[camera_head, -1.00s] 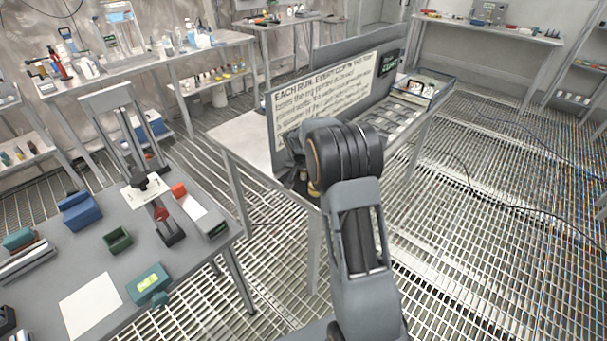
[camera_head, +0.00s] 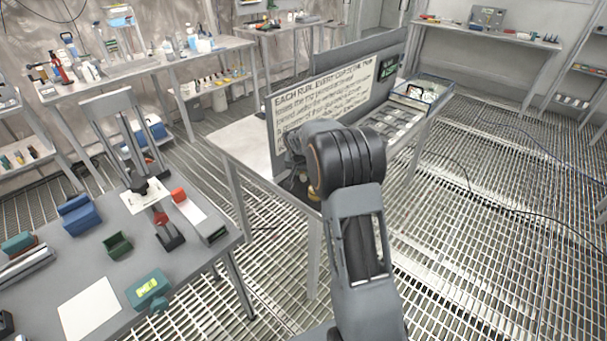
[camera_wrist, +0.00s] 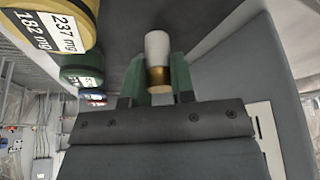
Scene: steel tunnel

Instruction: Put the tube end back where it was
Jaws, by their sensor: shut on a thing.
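In the wrist view a short tube end (camera_wrist: 158,58) with a white upper part, a brass band and a tan end stands between the two green fingers of my gripper (camera_wrist: 157,76). The fingers are shut on it. In the head view my forearm and wrist hide the gripper and the tube end, close to the front of the table with the lettered board (camera_head: 325,100). Where the tube end was before cannot be told from these frames.
Labelled yellow (camera_wrist: 60,24) and green (camera_wrist: 82,68) cylinders line the left of the wrist view, close to the fingers. A grey panel (camera_wrist: 235,65) rises on the right. In the head view a grey workbench (camera_head: 75,265) with a stand and small boxes is at left. Grated floor lies open at right.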

